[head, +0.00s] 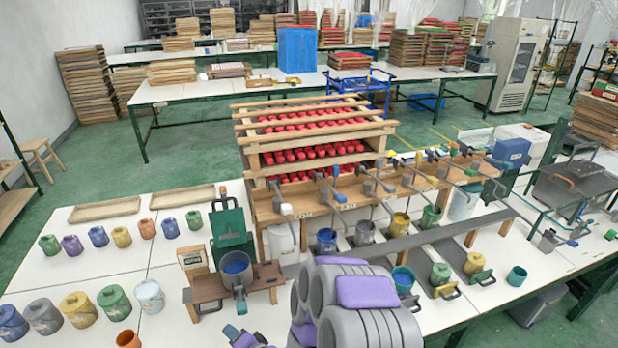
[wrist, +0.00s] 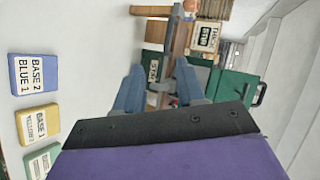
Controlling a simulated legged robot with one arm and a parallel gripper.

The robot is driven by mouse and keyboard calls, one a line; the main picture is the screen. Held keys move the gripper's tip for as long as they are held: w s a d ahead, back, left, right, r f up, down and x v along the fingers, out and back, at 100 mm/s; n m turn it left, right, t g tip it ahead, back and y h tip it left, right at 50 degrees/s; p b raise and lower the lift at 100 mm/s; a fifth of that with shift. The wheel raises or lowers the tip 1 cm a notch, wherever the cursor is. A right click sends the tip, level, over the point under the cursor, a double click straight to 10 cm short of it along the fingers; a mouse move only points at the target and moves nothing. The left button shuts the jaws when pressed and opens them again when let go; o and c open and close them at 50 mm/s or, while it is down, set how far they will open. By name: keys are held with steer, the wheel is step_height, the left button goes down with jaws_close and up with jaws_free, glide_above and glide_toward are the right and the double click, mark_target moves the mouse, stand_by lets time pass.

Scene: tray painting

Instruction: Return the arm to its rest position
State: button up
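My arm (head: 350,305) shows as grey and purple links at the bottom middle of the head view, folded close to my body. My gripper (wrist: 160,98) shows in the wrist view with two blue-grey fingers spread apart. Nothing is clearly held between them; a brown wooden stand and a small metal part lie beyond. In the head view, a purple and grey piece that looks like the gripper end (head: 243,338) shows at the bottom edge, in front of the wooden stand.
A small brown stand (head: 208,292) bears a pot with blue paint (head: 236,268). Rows of coloured pots stand on the white table (head: 190,330) at left. A wooden rack with red rollers (head: 310,155) stands behind. Labelled blocks (wrist: 33,75) show at left in the wrist view.

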steer(key=s+d+r+n+g+h+b, duration=0.1)
steer(key=s+d+r+n+g+h, duration=0.1)
steer(key=d+r, duration=0.35)
steer(key=s+d+r+n+g+h+b, duration=0.1)
steer(key=s+d+r+n+g+h, duration=0.15)
steer(key=d, duration=0.65)
steer(key=s+d+r+n+g+h+b, duration=0.1)
steer(key=d+r+n+h, duration=0.15)
steer(key=d, duration=0.45)
steer(key=s+d+r+g+h, duration=0.1)
steer(key=s+d+r, duration=0.4)
steer(key=s, duration=0.7)
steer(key=s+d+r+g+h+b, duration=0.1)
steer(key=s+d+r+g, duration=0.3)
steer(key=s, duration=0.8)
steer(key=d+r, duration=0.2)
steer(key=d, duration=0.1)
steer(key=shift+s+d, duration=0.2)
steer(key=shift+d, duration=0.2)
